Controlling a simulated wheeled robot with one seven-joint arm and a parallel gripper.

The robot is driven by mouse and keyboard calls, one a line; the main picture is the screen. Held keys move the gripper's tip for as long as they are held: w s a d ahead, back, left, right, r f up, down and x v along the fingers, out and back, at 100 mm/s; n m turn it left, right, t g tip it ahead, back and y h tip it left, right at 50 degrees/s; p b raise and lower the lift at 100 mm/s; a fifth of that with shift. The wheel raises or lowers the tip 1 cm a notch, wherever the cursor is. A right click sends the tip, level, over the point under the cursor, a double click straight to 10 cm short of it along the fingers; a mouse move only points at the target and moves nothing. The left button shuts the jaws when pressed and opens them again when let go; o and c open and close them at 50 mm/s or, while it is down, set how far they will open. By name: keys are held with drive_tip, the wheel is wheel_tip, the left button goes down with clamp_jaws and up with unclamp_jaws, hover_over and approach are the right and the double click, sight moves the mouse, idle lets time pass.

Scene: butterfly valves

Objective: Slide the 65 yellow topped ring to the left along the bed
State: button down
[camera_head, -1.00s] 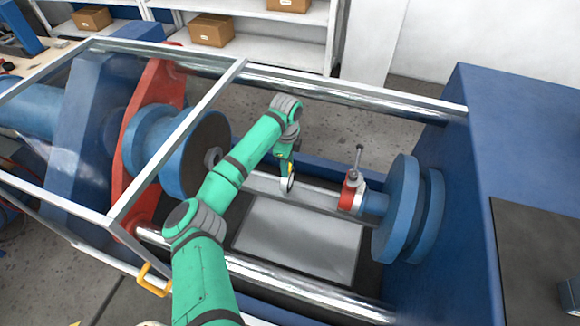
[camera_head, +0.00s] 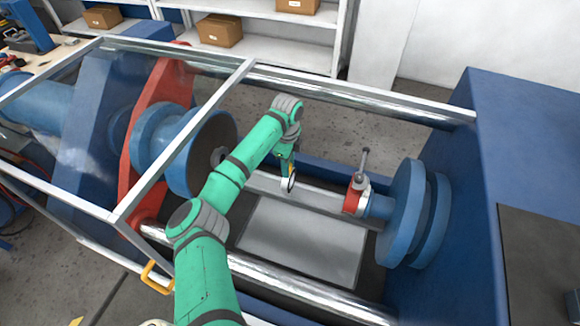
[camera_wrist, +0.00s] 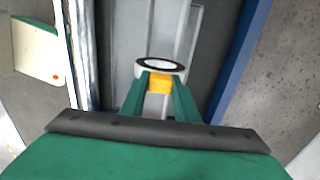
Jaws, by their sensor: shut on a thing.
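The ring (camera_wrist: 160,66) is white with a dark inner band and stands on the grey bed (camera_wrist: 150,20). Its yellow top (camera_wrist: 158,84) sits between the two green fingers of my gripper (camera_wrist: 159,90) in the wrist view. My gripper is shut on this yellow part. In the head view the ring (camera_head: 288,186) stands upright on the bed rail, below my gripper (camera_head: 287,170), left of the red valve. The number on the ring cannot be read.
A red and white valve with an upright lever (camera_head: 358,192) stands on the bed at right, against the blue flanged disc (camera_head: 405,215). A blue round flange (camera_head: 205,150) is at left. Chrome bars (camera_head: 350,92) and a guard frame (camera_head: 180,150) surround the bed. The rail between ring and valve is clear.

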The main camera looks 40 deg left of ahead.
drive_tip(key=shift+s+a+f, duration=0.35)
drive_tip(key=shift+a+f, duration=0.05)
drive_tip(key=shift+s+a, duration=0.25)
drive_tip(key=shift+a, duration=0.6)
drive_tip(key=shift+s+a, duration=0.25)
drive_tip(key=shift+a, duration=0.7)
drive_tip(key=shift+d, duration=0.2)
drive_tip(key=c, duration=1.3)
unclamp_jaws()
drive_tip(key=shift+w+d+r, duration=0.1)
